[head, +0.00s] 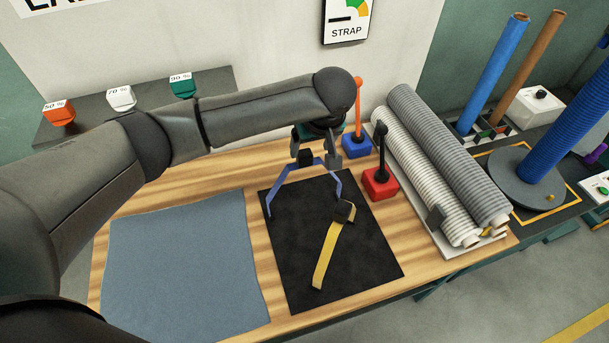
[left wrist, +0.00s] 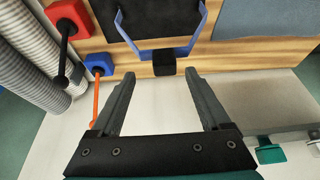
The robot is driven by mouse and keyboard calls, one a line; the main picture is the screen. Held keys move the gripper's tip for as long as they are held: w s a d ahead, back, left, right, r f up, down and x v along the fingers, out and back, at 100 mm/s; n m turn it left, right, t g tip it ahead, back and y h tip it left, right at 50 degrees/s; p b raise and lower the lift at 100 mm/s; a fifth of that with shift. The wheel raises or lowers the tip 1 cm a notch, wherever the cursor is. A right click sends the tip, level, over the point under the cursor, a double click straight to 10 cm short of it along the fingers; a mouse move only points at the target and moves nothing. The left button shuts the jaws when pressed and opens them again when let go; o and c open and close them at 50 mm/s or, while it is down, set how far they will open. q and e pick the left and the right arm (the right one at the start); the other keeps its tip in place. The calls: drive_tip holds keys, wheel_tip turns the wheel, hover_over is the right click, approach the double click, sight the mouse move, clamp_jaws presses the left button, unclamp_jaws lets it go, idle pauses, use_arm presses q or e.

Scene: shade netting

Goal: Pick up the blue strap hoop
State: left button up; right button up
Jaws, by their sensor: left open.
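The blue strap hoop (head: 328,173) is an angular blue frame with a black block at its top middle. It is at the back part of the black mat (head: 375,255). My left gripper (head: 314,161) is open at the hoop's top, pointing down. In the left wrist view, the hoop (left wrist: 150,55) lies beyond my open fingertips (left wrist: 163,76), and its black block shows in line with the gap between them. I cannot tell whether the block is inside the jaws. Nothing is held. My right gripper is not in view.
A yellow strap (head: 328,255) with a black buckle lies on the mat. Red (head: 380,186) and blue (head: 356,147) bases with upright levers stand right of the gripper. Grey netting rolls (head: 445,150) lie farther right. A blue-grey cloth (head: 185,265) covers the table's left.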

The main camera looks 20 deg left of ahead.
sight(306, 155)
use_arm(q)
drive_tip(key=shift+s+a+b+x, duration=0.1)
drive_tip(key=shift+a+b+x, duration=0.1)
drive_tip(key=shift+x, duration=1.15)
drive_tip(key=shift+s+a+b+x, duration=0.1)
drive_tip(key=shift+b+x, duration=0.1)
drive_tip(key=shift+x, duration=1.15)
drive_tip(key=shift+c, duration=0.2)
clamp_jaws()
